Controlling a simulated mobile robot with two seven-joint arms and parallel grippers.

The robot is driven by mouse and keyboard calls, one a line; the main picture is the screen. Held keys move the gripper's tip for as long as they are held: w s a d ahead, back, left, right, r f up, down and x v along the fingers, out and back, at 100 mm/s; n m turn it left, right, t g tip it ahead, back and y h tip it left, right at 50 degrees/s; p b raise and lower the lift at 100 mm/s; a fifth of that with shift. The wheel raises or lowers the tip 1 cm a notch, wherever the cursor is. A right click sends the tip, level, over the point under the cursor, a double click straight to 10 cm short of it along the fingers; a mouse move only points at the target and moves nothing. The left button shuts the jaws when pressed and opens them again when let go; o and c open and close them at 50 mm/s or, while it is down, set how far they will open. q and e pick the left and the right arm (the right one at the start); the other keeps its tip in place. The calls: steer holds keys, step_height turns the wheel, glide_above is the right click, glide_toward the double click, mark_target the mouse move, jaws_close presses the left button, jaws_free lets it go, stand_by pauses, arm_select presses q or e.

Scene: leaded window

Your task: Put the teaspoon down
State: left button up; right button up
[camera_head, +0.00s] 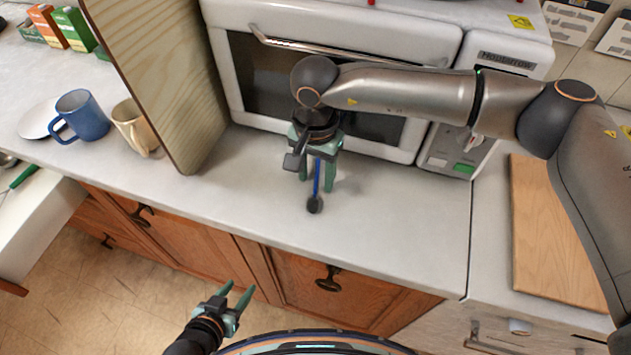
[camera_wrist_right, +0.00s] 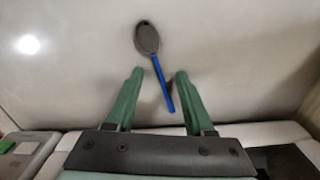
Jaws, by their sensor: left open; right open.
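The teaspoon (camera_head: 315,203) has a dark bowl and a blue handle, and it lies on the pale countertop (camera_head: 235,199) in front of the microwave. It also shows in the right wrist view (camera_wrist_right: 148,42), with the handle end reaching between the fingers. My right gripper (camera_head: 318,188) is open above the handle, its green fingers apart on either side. In the right wrist view the fingers (camera_wrist_right: 156,75) do not touch the spoon. My left gripper (camera_head: 237,295) is open and empty, low in front of the drawers.
A white microwave (camera_head: 440,30) stands right behind my right gripper. An upright wooden board (camera_head: 165,80) is to the left, with a blue mug (camera_head: 84,117) and a beige mug (camera_head: 132,126) beyond it. A cutting board (camera_head: 550,230) lies at the right. Counter around the spoon is clear.

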jaws_close()
stand_by(0.4)
